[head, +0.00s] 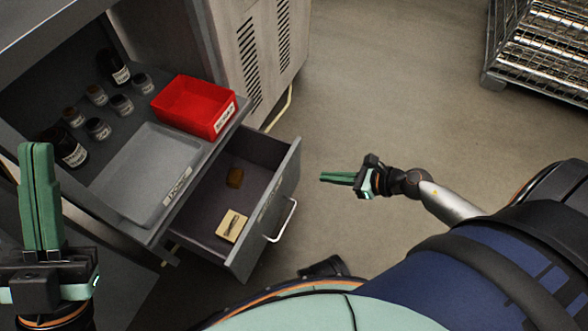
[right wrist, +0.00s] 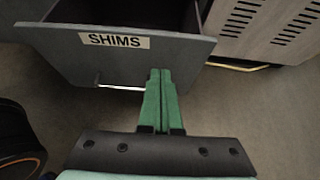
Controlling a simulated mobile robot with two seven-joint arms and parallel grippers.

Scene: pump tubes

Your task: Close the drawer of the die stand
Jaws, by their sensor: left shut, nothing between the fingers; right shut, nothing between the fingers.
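The drawer (head: 268,196) of the grey die stand (head: 215,150) is pulled out, with its inside showing. A brown block and a pale card lie in it. In the right wrist view its front (right wrist: 120,62) carries a SHIMS label, and the light bar handle (right wrist: 118,87) shows below. My right gripper (head: 322,177) is shut and empty, to the right of the drawer front in the head view. In the right wrist view the fingertips (right wrist: 160,72) overlap the drawer front; I cannot tell if they touch. My left gripper (head: 37,147) is shut and empty, upright at the left.
On the stand's top are a red bin (head: 195,106), a grey tray (head: 148,175) and several dark bottles and jars. A vented cabinet (head: 255,50) stands behind. A wire cage (head: 540,50) is at the upper right. The floor right of the drawer is clear.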

